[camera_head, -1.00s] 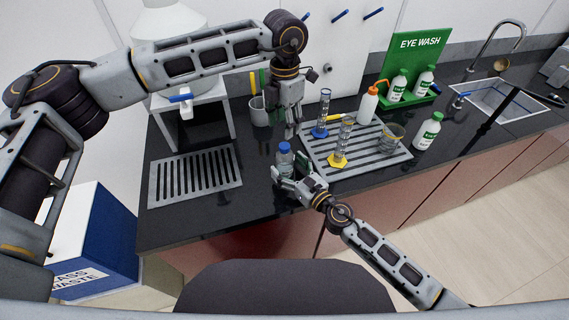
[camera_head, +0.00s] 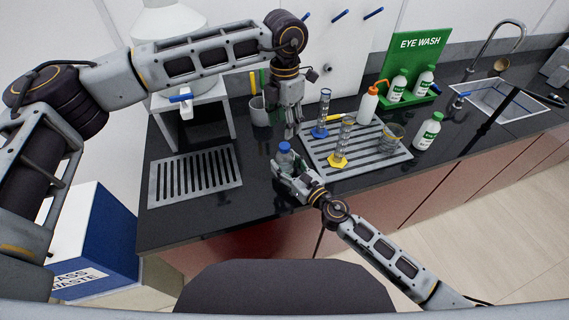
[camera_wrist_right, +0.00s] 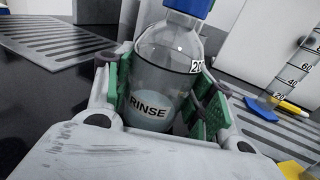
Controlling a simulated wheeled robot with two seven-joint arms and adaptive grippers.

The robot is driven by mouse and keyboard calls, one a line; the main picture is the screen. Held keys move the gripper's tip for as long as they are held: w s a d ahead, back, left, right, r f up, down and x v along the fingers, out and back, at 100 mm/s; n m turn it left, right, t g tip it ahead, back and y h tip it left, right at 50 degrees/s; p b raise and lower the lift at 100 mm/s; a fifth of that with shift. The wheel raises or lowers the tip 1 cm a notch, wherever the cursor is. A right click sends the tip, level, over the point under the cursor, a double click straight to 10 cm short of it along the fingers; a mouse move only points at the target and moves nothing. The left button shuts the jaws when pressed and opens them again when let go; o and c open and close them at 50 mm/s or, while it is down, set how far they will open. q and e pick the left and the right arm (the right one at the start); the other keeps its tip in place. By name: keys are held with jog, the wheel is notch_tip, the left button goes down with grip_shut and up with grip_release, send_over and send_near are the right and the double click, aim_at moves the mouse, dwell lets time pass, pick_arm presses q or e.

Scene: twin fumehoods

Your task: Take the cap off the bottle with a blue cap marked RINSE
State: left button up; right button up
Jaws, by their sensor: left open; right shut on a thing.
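In the right wrist view the bottle (camera_wrist_right: 162,75) fills the middle and the cap (camera_wrist_right: 190,6) is cut by the top edge. My right gripper (camera_head: 285,172) is shut around the bottle's body, with green pads (camera_wrist_right: 163,98) on both sides. My left gripper (camera_head: 291,131) is open and empty, pointing down just above and behind the cap, apart from it.
A grey drying rack (camera_head: 375,163) at right holds graduated cylinders (camera_head: 345,135), a beaker (camera_head: 391,137) and an orange-topped wash bottle (camera_head: 368,104). A green-capped bottle (camera_head: 429,131) stands right of it. A slotted grate (camera_head: 158,186) lies at left; the counter front is clear.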

grip_shut()
pick_arm(q)
jog(key=shift+m, duration=0.3)
jog(key=m, duration=0.5)
jog(key=shift+m, duration=0.4)
jog(key=m, duration=2)
jog(key=shift+m, duration=0.3)
jog(key=shift+f, duration=0.1)
